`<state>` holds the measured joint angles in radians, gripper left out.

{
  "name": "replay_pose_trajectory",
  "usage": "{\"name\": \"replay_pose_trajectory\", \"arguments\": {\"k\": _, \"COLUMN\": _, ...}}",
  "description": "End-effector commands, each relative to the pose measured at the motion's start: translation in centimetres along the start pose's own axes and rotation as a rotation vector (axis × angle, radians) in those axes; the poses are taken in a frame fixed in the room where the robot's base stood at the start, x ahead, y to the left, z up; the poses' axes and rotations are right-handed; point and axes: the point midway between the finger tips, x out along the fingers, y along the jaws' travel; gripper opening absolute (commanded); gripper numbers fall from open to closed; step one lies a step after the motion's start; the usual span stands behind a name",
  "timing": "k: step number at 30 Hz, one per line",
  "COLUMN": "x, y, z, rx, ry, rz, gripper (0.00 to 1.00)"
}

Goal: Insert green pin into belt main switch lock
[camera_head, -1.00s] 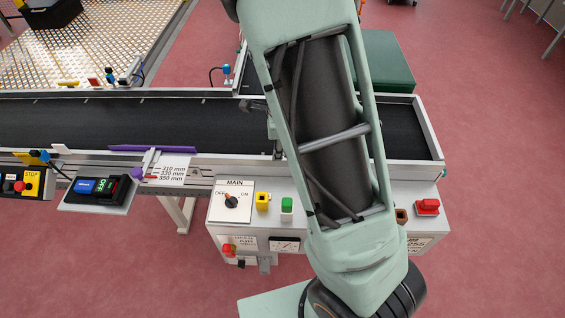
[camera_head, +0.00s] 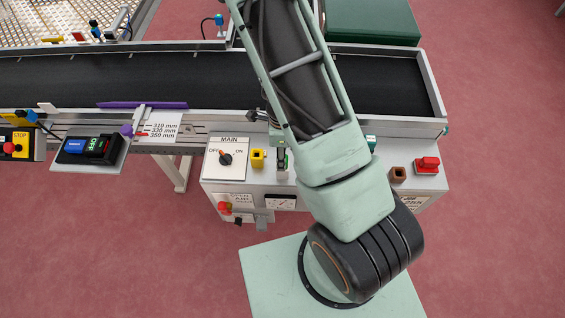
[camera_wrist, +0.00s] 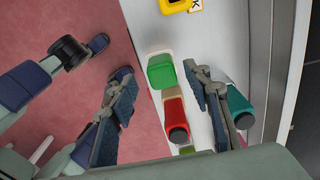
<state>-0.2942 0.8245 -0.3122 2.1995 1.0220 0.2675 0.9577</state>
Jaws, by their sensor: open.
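In the wrist view my gripper (camera_wrist: 160,85) is open. The green pin (camera_wrist: 161,72) sits in a whitish holder between its fingertips, closer to the right finger, and is not gripped. In the head view the green pin is mostly hidden behind a gripper finger. The main switch (camera_head: 226,158) has a black knob with an orange mark on a white MAIN panel labelled OFF and ON. A yellow block with a dark opening (camera_head: 258,158) stands just right of it, also at the top of the wrist view (camera_wrist: 173,5). I cannot tell which part is the lock.
A red pin (camera_wrist: 174,115) stands below the green one, and a teal pin (camera_wrist: 238,106) lies outside the right finger. A brown hollow block (camera_head: 398,174) and a red switch (camera_head: 427,165) are further right. The conveyor belt (camera_head: 170,70) runs behind the box.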

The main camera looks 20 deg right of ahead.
Motion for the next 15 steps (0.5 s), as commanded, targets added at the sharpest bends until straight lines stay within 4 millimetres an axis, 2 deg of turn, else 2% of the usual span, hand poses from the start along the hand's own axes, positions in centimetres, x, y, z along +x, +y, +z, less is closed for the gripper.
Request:
{"name": "replay_pose_trajectory", "arguments": {"k": 1, "x": 1.0, "y": 0.0, "z": -0.2, "rx": 0.005, "ry": 0.001, "rz": 0.004, "gripper": 0.45}}
{"name": "replay_pose_trajectory", "arguments": {"k": 6, "x": 3.4, "y": -0.1, "z": -0.3, "rx": 0.003, "ry": 0.001, "rz": 0.002, "gripper": 0.45}}
{"name": "replay_pose_trajectory", "arguments": {"k": 15, "x": 4.0, "y": -0.2, "z": -0.2, "rx": 0.0, "ry": 0.001, "rz": 0.0, "gripper": 0.45}}
